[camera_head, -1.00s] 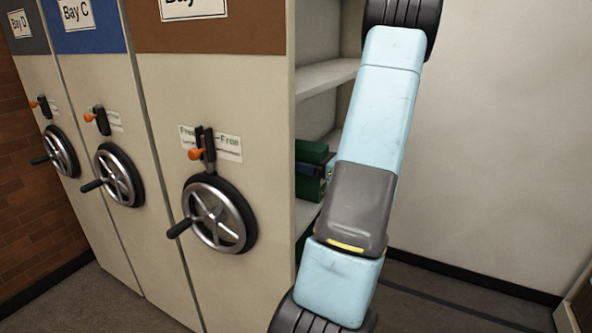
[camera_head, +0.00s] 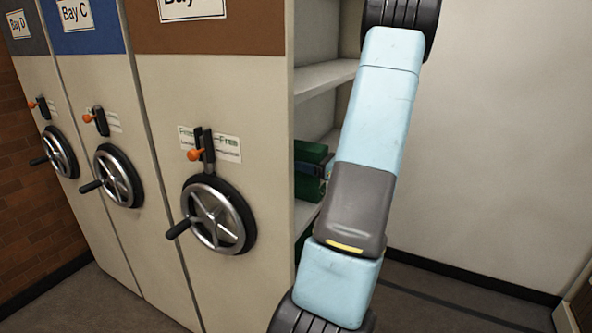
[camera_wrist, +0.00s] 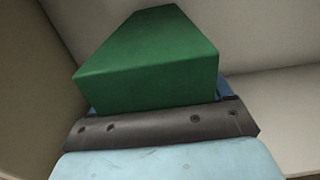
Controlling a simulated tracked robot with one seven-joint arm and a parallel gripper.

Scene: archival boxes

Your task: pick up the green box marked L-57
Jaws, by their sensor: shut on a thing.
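A green box (camera_wrist: 155,62) fills the middle of the wrist view, close in front of my gripper (camera_wrist: 155,105). The gripper is shut on it, with blue finger parts showing at both sides of its near end. No label shows on the faces in view, so I cannot read L-57. In the head view a green box (camera_head: 309,155) shows at the shelf opening, partly hidden behind my arm, with the dark gripper (camera_head: 312,170) against it. Whether it touches the shelf is hidden.
The shelf unit's side post and open shelves (camera_head: 318,78) stand close left of my arm. Mobile shelving ends with handwheels (camera_head: 218,214) are at left. A bare wall (camera_head: 490,140) and open floor lie at right.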

